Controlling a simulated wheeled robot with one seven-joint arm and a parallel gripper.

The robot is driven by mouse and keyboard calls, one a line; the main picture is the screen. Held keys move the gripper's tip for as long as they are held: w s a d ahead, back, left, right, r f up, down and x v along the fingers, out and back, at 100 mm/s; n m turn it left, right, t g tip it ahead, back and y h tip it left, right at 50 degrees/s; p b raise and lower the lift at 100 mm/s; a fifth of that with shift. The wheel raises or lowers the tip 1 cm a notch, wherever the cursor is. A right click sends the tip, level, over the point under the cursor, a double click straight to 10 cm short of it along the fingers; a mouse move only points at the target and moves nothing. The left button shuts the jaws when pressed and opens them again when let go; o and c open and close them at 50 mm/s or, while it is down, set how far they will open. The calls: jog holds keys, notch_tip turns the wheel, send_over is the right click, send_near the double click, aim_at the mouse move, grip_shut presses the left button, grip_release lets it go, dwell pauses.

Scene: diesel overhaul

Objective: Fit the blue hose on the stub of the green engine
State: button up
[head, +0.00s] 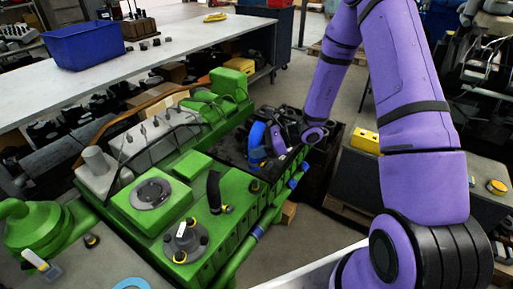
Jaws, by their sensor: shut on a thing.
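The green engine (190,165) stands on the left and middle of the head view. My gripper (277,152) is at the engine's far right side, small and partly hidden by its own wrist. It appears shut on a curved blue piece (257,134), which looks like the blue hose; the grip itself is hard to make out. A black elbow (214,187) with a yellow band rises from the engine top. A grey flanged fitting (184,240) with yellow marks sits nearer. I cannot tell for sure which fitting is the stub, or whether the hose touches it.
A grey workbench (165,50) with a blue bin (84,44) runs behind the engine. A dark stand (365,178) with a yellow block (366,141) is on the right. A blue ring (131,284) shows at the bottom edge. My purple arm covers much of the right.

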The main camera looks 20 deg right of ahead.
jog(key=shift+f, duration=3.45)
jog(key=shift+f, duration=2.1)
jog(key=o, duration=1.2)
jog(key=shift+d, duration=0.1)
jog(key=v, duration=1)
jog(key=shift+s+d+r, duration=0.15)
jog(key=shift+d+r, duration=0.05)
jog(key=shift+d, duration=0.1)
